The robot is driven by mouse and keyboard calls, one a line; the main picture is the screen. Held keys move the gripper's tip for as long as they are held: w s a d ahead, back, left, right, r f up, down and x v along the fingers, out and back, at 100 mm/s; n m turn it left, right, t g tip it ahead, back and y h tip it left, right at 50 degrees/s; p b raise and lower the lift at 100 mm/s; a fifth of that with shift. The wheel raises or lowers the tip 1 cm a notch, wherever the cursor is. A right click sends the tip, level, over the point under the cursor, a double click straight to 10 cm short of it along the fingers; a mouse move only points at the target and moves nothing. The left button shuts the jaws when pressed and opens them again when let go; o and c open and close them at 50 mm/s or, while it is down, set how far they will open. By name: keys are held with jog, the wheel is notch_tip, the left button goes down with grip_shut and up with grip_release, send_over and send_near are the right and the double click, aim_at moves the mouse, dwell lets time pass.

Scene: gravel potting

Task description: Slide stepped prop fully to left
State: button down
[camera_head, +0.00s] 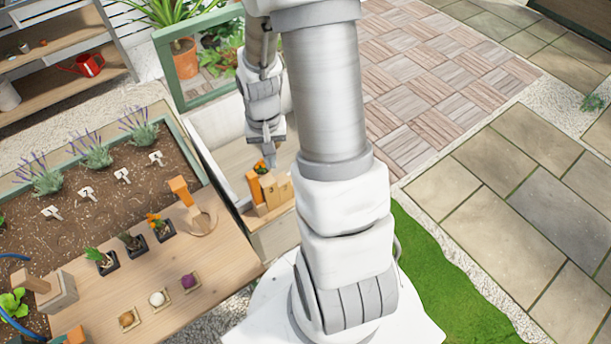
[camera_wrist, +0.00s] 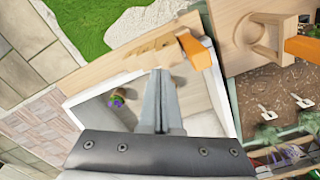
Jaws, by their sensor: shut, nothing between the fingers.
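The stepped prop (camera_head: 278,190) is a pale wooden block with a stepped edge, at the near wall of the white open box (camera_head: 222,130). An upright orange piece (camera_head: 254,187) stands at its left in the head view. In the wrist view the stepped prop (camera_wrist: 155,48) lies just beyond my fingertips, with the orange piece (camera_wrist: 196,50) at its right. My gripper (camera_head: 269,160) is shut and empty, pointing down by the stepped prop. Its closed fingers also show in the wrist view (camera_wrist: 160,74). I cannot tell whether they touch the prop.
A small plant (camera_wrist: 117,98) is inside the box. A green-framed lid (camera_head: 205,75) stands open at its back. Left of the box are a soil bed (camera_head: 95,205) and a wooden table (camera_head: 215,265) with small potted plants, bulbs on tiles and a ring holder (camera_head: 202,222).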

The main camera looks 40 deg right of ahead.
jog(key=shift+r+p, duration=1.85)
jog(key=shift+r, duration=0.85)
jog(key=shift+r, duration=0.1)
jog(key=s+a+r+n+t, duration=0.1)
jog(key=a+r+n, duration=0.15)
jog(key=r, duration=0.45)
jog(key=s+a+r+n+t, duration=0.1)
jog(key=a+r+t, duration=0.15)
jog(key=r, duration=0.55)
jog(key=s+a+r+n+t, duration=0.2)
jog(key=s+a+r, duration=0.3)
jog(key=s+r, duration=0.3)
jog(key=shift+s+a+r+n, duration=0.3)
jog(key=shift+r+n, duration=0.25)
jog(key=shift+r, duration=0.35)
jog(key=shift+w, duration=0.1)
